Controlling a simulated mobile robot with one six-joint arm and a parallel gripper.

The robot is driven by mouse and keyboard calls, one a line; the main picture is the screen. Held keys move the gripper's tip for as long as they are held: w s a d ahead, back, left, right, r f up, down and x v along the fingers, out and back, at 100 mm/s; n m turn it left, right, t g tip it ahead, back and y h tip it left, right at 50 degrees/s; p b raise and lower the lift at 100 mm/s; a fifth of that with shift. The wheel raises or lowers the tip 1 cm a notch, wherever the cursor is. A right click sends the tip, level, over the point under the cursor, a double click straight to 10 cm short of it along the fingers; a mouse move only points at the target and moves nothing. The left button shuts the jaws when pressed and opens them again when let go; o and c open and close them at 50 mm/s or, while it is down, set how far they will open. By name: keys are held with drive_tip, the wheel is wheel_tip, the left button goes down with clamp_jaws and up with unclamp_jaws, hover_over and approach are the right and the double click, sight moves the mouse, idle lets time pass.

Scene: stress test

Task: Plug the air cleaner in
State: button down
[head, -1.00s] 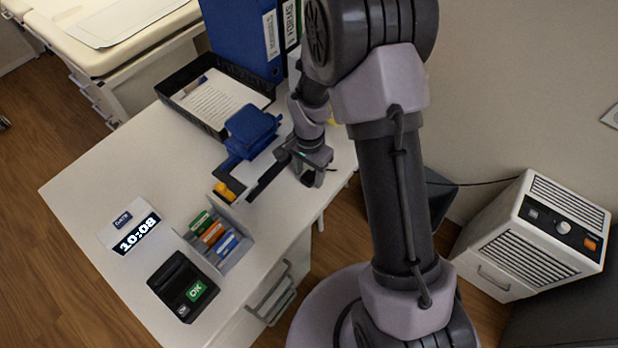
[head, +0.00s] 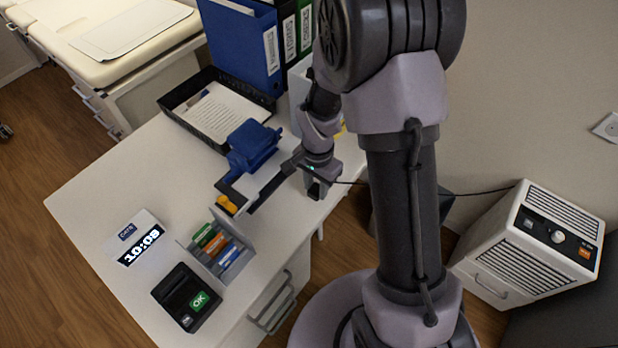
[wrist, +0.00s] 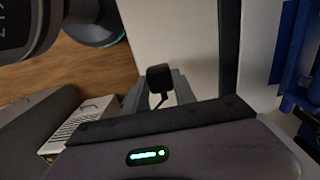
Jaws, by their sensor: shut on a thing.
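The air cleaner (head: 535,245), a white box with dark grilles, a knob and an orange label, stands on the floor at the right in the head view. Part of it shows at lower left in the wrist view (wrist: 88,122). A thin black cable (head: 480,191) runs from it behind my arm towards my gripper. My gripper (head: 317,188) is over the desk's right edge. In the wrist view it is shut on a black plug (wrist: 160,76) with its cable hanging below. The plug's prongs are hidden. A wall socket (head: 608,127) is at the far right.
A dark bin stands behind my arm.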

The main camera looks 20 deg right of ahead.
drive_tip(key=s+d+p, duration=0.1)
drive_tip(key=s+d, duration=0.1)
drive_tip(key=s, duration=0.4)
drive_tip(key=s+d+r, duration=0.1)
drive_tip(key=s+d, duration=0.1)
drive_tip(key=s, duration=0.4)
drive_tip(key=shift+d+p, duration=0.3)
drive_tip(key=shift+p, duration=0.1)
